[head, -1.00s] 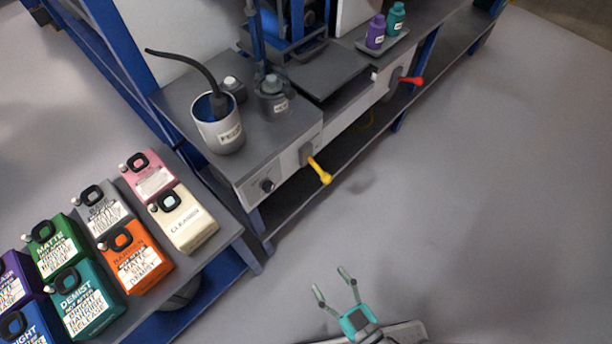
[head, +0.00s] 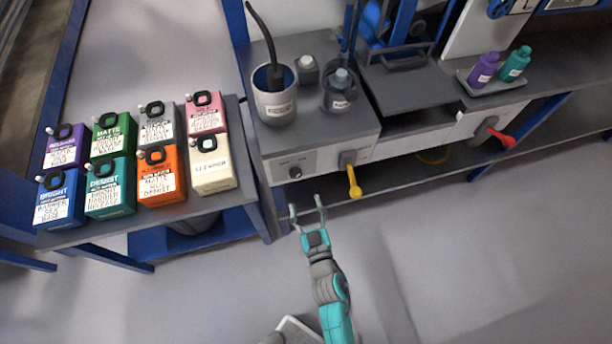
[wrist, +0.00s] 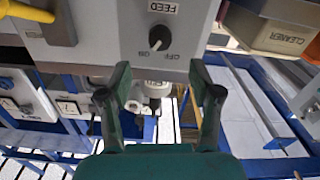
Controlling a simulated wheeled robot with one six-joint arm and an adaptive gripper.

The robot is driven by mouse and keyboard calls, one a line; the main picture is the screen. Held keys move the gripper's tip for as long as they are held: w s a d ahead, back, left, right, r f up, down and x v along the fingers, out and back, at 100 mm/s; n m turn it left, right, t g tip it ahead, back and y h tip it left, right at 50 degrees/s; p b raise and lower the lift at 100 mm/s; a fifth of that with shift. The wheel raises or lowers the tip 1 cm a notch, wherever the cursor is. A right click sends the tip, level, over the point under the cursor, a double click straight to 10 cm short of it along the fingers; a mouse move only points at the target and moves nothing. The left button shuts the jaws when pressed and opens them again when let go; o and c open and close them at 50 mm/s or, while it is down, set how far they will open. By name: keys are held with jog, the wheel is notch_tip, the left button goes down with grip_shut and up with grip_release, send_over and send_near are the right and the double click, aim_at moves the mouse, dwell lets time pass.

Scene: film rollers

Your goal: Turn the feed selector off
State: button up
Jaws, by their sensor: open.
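The feed selector is a small round black knob (head: 295,172) on the pale front panel (head: 325,160) of the bench. In the wrist view the knob (wrist: 159,38) has a FEED label (wrist: 163,7) on one side and ON and OFF marks on the other. A small pale mark shows on the knob, but I cannot tell surely which position it points to. My gripper (head: 306,203) is open and empty, just in front of and below the knob in the head view. In the wrist view my gripper's fingers (wrist: 160,78) are spread, with the knob beyond their tips, not touched.
A yellow lever (head: 354,183) sticks out right of the knob, and a red lever (head: 500,138) is farther right. A side table (head: 150,225) with several coloured jugs, including a cream cleaner jug (head: 211,165), stands left. The floor (head: 450,260) in front is clear.

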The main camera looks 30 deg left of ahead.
aim_at(297, 177)
jog(key=x, duration=0.9)
jog(key=shift+w+a, duration=0.25)
jog(key=shift+a, duration=0.05)
jog(key=c, duration=1.1)
jog(key=shift+c, duration=0.2)
jog(key=shift+n, duration=0.3)
jog(key=n, duration=0.5)
jog(key=shift+n, duration=0.3)
jog(key=n, duration=0.5)
jog(key=shift+n, duration=0.3)
